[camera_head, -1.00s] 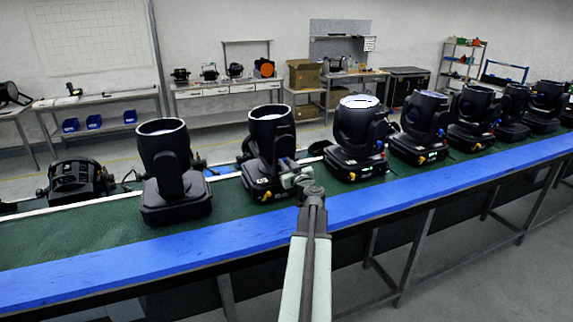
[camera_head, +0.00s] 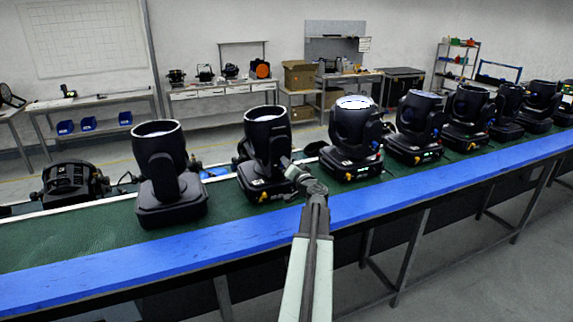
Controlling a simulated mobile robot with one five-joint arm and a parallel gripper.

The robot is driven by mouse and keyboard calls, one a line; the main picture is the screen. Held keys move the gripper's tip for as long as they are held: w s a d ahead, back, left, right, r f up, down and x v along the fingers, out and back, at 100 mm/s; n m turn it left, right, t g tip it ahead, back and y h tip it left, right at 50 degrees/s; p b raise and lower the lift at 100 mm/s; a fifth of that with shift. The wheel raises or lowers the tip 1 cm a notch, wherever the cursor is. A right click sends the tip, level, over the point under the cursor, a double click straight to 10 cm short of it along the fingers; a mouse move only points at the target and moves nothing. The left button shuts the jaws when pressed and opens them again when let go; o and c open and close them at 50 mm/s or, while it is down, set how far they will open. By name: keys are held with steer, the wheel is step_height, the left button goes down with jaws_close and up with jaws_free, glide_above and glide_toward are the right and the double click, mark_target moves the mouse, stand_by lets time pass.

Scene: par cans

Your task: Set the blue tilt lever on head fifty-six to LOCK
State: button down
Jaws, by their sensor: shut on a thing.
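A black moving head (camera_head: 264,140), with its round lens end tipped up, stands on the green-topped bench, in front of my arm's end. My gripper (camera_head: 287,163) reaches the right side of this head, at the yoke just above the base. It is shut at the tilt lever's place there. The jaws hide the lever, so its blue colour and its position do not show. The small labels on the base are too small to read, so I cannot confirm the number fifty-six.
A black head (camera_head: 160,165) stands close on the left, and a lit one (camera_head: 354,130) close on the right. More heads line the bench to the right. A low black unit (camera_head: 72,182) is at far left. The blue front edge (camera_head: 400,198) runs below my arm.

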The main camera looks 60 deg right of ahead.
steer(key=shift+s+d+f+m, duration=0.15)
steer(key=shift+s+m, duration=0.05)
steer(key=shift+m, duration=0.5)
steer(key=c, duration=1.4)
jaws_free()
steer(key=v, duration=0.7)
steer(key=shift+s+a, duration=0.2)
steer(key=shift+s, duration=0.15)
